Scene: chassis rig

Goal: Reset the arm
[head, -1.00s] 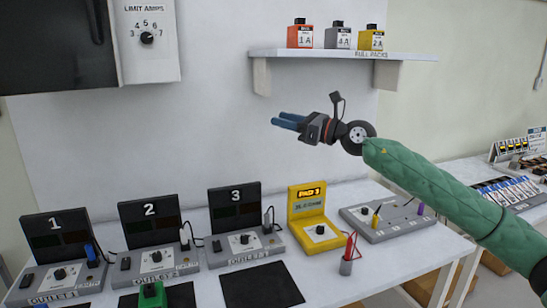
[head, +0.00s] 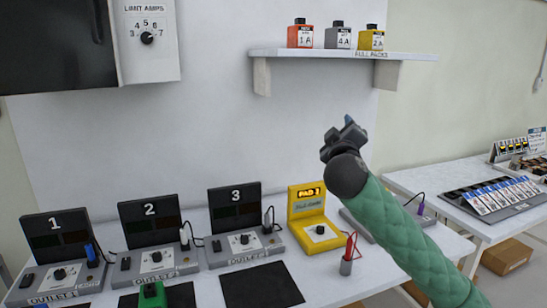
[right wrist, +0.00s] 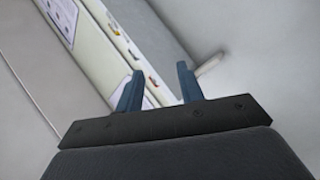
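My right arm, in a green sleeve, reaches up from the lower right in the head view. My right gripper (head: 349,121) is raised in front of the wall, above the yellow pad unit and below the shelf's right end. In the head view it points away and its fingers are mostly hidden. In the right wrist view its two blue fingers (right wrist: 159,88) stand apart with nothing between them. My left gripper is not in view.
Outlet stations 1 (head: 56,250), 2 (head: 152,240) and 3 (head: 238,225) stand on the bench, with the yellow pad unit (head: 309,214) and a red-handled item in a grey holder (head: 347,262). A wall shelf (head: 340,54) carries three packs. A second table (head: 465,202) stands at right.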

